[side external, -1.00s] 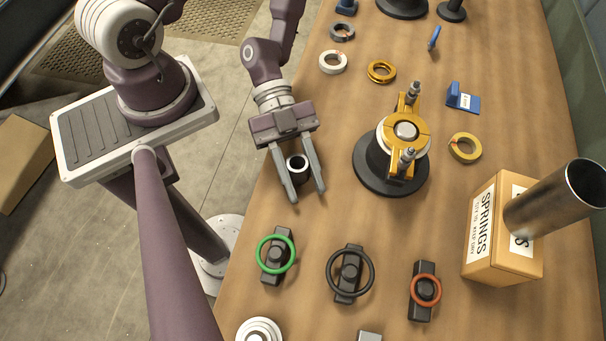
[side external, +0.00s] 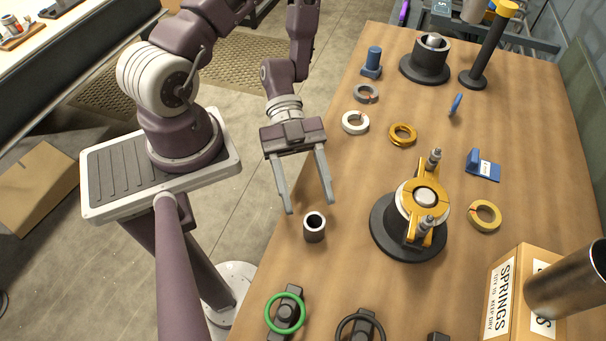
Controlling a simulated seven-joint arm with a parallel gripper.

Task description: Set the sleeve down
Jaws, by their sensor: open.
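The sleeve (side external: 314,230), a short dark grey hollow cylinder with a pale rim, stands upright on the wooden table near its left edge. My gripper (side external: 309,211) is open, its two long grey fingers spread and pointing toward the sleeve. The fingers appear above and behind the sleeve and hold nothing. The whole sleeve shows, with no finger across it.
The split casing (side external: 410,213), with a yellow clamp on a black round base, stands to the right of the sleeve. A white ring (side external: 355,122) and a gold ring (side external: 403,134) lie behind. A springs box (side external: 510,295) and green ring (side external: 285,312) are in front.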

